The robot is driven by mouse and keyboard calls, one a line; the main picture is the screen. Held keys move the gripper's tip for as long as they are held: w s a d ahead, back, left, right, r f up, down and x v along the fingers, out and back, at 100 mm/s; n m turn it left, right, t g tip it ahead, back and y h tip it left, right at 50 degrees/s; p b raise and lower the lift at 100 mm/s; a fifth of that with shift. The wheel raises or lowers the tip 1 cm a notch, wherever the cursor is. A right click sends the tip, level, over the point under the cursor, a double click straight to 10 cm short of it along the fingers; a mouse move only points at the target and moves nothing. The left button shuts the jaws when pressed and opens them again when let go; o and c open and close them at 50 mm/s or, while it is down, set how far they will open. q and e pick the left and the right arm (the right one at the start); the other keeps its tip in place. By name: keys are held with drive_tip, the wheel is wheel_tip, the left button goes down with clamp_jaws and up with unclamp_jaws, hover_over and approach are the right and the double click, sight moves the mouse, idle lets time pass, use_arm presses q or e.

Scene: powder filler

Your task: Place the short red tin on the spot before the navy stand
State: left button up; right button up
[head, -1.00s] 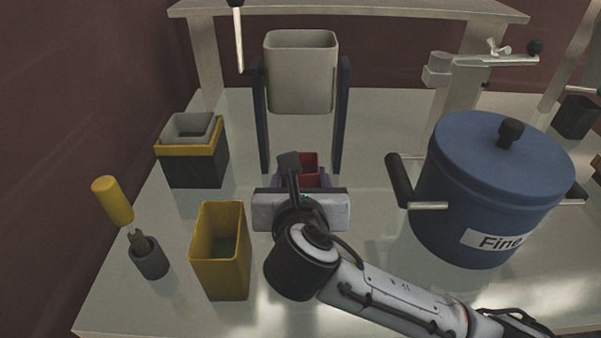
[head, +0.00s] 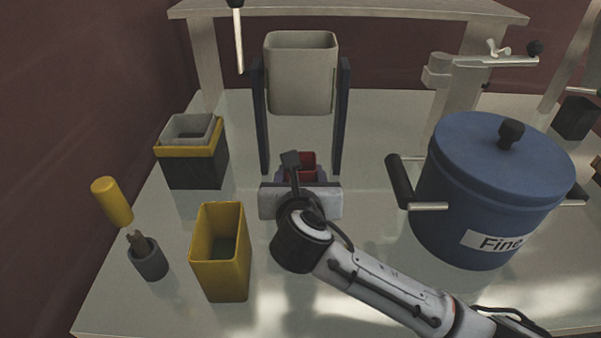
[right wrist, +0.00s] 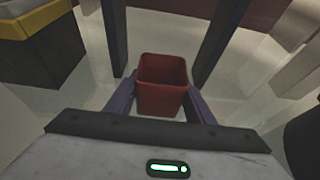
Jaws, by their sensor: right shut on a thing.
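The short red tin (right wrist: 161,92) is an open-topped square tin, seen in the right wrist view between the two purple fingers of my right gripper (right wrist: 162,98). My right gripper (head: 303,172) is shut on it. In the head view the red tin (head: 308,160) is partly hidden behind my wrist. The navy stand (head: 342,118) has two dark uprights and holds a pale grey bin (head: 301,75) between them. The tin is in front of the uprights, on the near side. Whether it touches the table cannot be told. My left gripper is not in view.
A tall yellow tin (head: 221,250) stands near left of my right gripper. A grey cup (head: 148,259) with a yellow-handled tool is further left. Nested tins (head: 192,165) stand at the back left. A large blue pot (head: 480,225) labelled "Fine" stands at the right.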

drive_tip(key=shift+f, duration=0.15)
drive_tip(key=o, duration=1.4)
drive_tip(key=shift+r, duration=0.25)
drive_tip(key=v, duration=1.2)
drive_tip(key=shift+p, duration=0.35)
